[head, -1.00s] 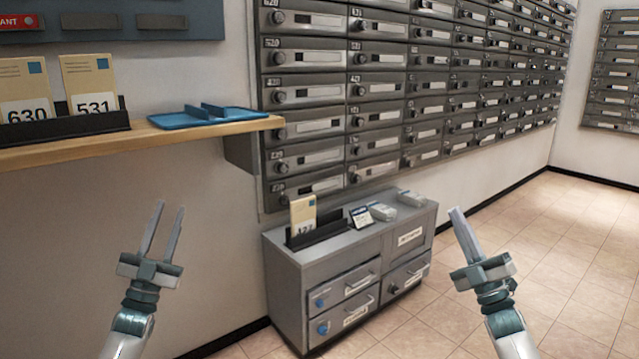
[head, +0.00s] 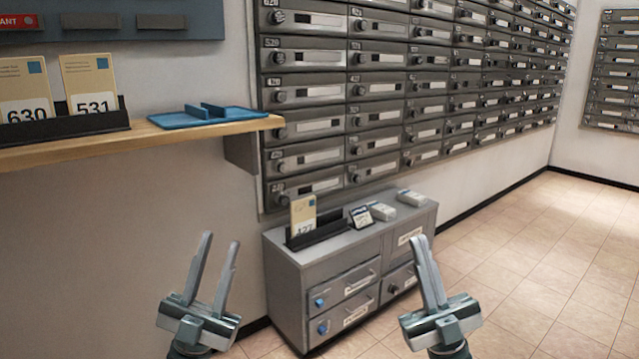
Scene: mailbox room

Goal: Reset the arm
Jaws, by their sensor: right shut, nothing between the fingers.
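My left gripper (head: 219,240) is in the lower left of the head view, in front of the bare wall below the shelf. Its two fingers point up and stand apart, with nothing between them. My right gripper (head: 420,240) is at the lower right, in front of the right part of the grey cabinet. Its fingers are together and hold nothing. Both grippers appear clear of the furniture.
A wooden shelf (head: 60,150) at left bears cards 630 (head: 24,90) and 531 (head: 92,84) and a blue tray (head: 228,117). The grey cabinet (head: 290,290) bears a card in a black holder and small items. Mailboxes (head: 310,90) fill the wall. Floor (head: 540,250) at right is clear.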

